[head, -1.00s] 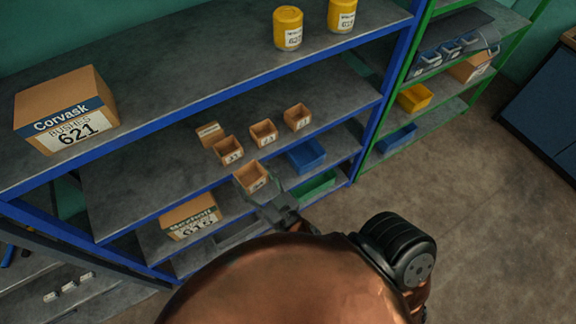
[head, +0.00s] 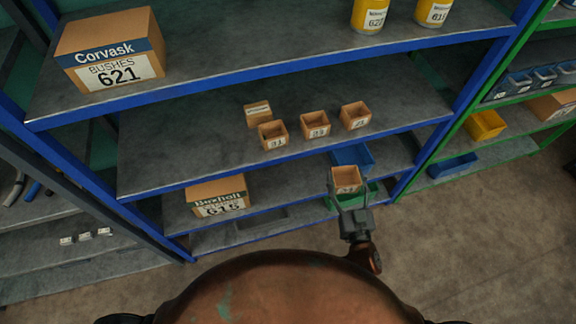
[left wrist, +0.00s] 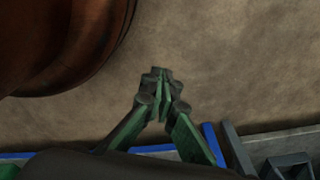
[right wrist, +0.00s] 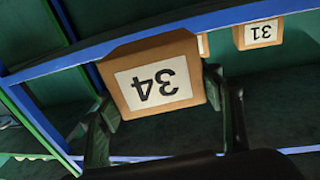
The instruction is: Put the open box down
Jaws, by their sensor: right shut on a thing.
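My right gripper (head: 350,198) is shut on a small open brown box (head: 345,179), in front of the blue shelf unit and apart from the middle shelf's front edge in the head view. In the right wrist view the box (right wrist: 158,82) sits between the fingers, its white label reading 34 upside down. Similar open boxes stand in a row on the middle shelf: left (head: 272,135), middle (head: 315,125) and right (head: 355,116). My left gripper (left wrist: 160,75) is shut and empty above the floor in the left wrist view; the head view does not show it.
A closed small box (head: 257,113) stands behind the row. The middle shelf (head: 190,145) is bare on its left. A blue upright (head: 470,75) bounds the shelf's right side.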

